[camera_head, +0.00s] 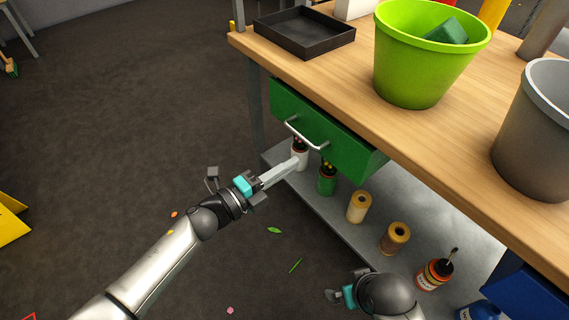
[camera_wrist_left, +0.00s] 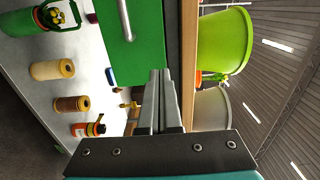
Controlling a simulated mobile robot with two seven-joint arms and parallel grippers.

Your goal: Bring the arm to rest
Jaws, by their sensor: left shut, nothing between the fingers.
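My left arm reaches in from the left in the head view. Its gripper (camera_head: 294,163) is shut and empty, in front of the green drawer (camera_head: 323,135) and its silver handle (camera_head: 305,134). In the left wrist view the closed fingers (camera_wrist_left: 160,75) point ahead, with the green drawer (camera_wrist_left: 128,50) to their left. Whether the fingertips touch anything is hard to tell.
A wooden bench (camera_head: 440,120) holds a black tray (camera_head: 304,46), a lime bucket (camera_head: 420,60) and a grey bucket (camera_head: 540,135). On the lower shelf stand a green container (camera_head: 327,181), two tan spools (camera_head: 358,208) and an orange bottle (camera_head: 433,274). The floor (camera_head: 120,110) at left is mostly clear.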

